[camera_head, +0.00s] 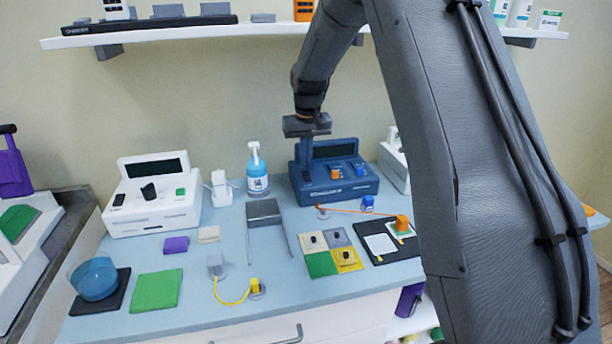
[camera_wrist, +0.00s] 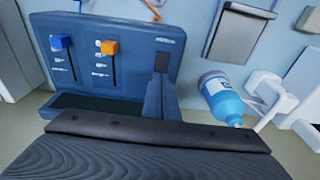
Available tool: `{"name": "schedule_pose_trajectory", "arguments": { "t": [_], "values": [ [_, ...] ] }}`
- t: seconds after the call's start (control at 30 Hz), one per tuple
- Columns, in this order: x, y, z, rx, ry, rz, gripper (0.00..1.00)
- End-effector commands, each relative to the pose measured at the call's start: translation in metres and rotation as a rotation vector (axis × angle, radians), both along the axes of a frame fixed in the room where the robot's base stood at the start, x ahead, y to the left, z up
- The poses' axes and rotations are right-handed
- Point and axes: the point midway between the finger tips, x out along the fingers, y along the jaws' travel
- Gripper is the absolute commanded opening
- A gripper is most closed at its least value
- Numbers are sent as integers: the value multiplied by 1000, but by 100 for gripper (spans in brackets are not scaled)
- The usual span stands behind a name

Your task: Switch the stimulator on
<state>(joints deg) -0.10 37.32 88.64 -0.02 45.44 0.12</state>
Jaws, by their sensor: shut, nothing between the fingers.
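A blue device with a dark screen, which looks like the stimulator (camera_head: 349,187), stands at the back of the table. In the wrist view its face (camera_wrist: 125,75) shows a blue slider knob (camera_wrist: 60,42) and an orange slider knob (camera_wrist: 111,47). A black rocker-like switch (camera_wrist: 162,60) sits at that face's right side. My gripper (camera_head: 305,164) is shut and empty, pointing down over the device's left part. In the wrist view its fingertips (camera_wrist: 160,80) are right by the switch. Whether they touch it, and which way the switch is tipped, I cannot tell.
A white device (camera_head: 150,200) with a screen stands at the left. A blue pump bottle (camera_head: 257,175) and a white stand (camera_head: 221,190) are left of the blue device. A grey block with two rods (camera_head: 263,212), colored pads and cables lie in front. A shelf (camera_head: 200,32) runs above.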

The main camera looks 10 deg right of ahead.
Motion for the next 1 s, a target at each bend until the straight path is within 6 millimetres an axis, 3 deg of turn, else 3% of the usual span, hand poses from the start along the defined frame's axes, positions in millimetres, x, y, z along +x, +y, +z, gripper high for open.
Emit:
{"name": "schedule_pose_trajectory", "arguments": {
  "t": [1.0],
  "values": [
    [0, 0, -9, 0, 0, 0, 0]
  ]
}}
